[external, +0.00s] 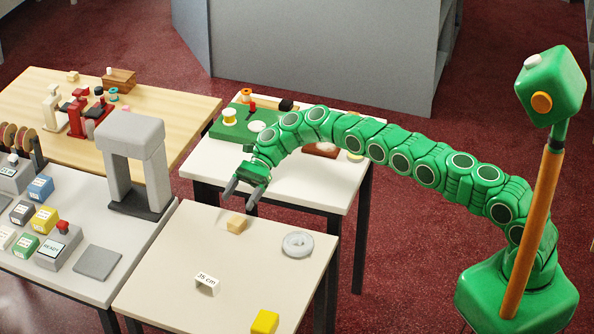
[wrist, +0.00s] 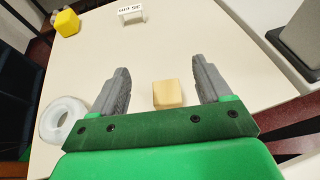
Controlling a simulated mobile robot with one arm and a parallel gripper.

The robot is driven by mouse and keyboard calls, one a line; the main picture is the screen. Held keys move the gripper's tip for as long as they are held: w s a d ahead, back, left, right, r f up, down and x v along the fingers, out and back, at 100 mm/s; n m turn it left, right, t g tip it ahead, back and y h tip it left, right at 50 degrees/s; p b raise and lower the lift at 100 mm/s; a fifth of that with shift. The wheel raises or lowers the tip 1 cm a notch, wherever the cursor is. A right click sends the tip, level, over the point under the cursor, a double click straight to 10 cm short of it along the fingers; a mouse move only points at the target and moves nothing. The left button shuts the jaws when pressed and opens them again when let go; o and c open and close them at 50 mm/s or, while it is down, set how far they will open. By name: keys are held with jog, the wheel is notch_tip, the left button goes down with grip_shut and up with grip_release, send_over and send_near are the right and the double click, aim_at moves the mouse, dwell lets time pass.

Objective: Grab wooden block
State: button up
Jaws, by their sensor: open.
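A small light wooden block (external: 237,223) sits on the near white table (external: 180,270), close to its far edge. In the wrist view the wooden block (wrist: 167,94) appears between the two grey fingers, nearer the right one, with gaps on both sides. My gripper (external: 240,193) is open and empty, with its fingers pointing down toward the table near the block. The gripper (wrist: 158,85) also shows in the wrist view with its fingers spread apart. I cannot tell its exact height above the table.
A grey ring (external: 297,244) lies right of the block. A grey arch-shaped stand (external: 136,165) is on the left table. The table's middle is mostly clear.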

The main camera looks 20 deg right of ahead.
aim_at(237, 220)
jog(key=shift+f, duration=2.45)
jog(key=shift+s+a+f, duration=0.25)
jog(key=shift+a+f, duration=0.15)
jog(key=shift+f, duration=0.1)
jog(key=shift+s+a+f, duration=0.25)
jog(key=shift+a+f, duration=0.15)
jog(key=shift+f, duration=0.1)
jog(key=shift+s+a+f, duration=0.2)
jog(key=shift+s+a, duration=0.05)
jog(key=shift+a, duration=0.15)
jog(key=c, duration=1)
jog(key=shift+c, duration=0.2)
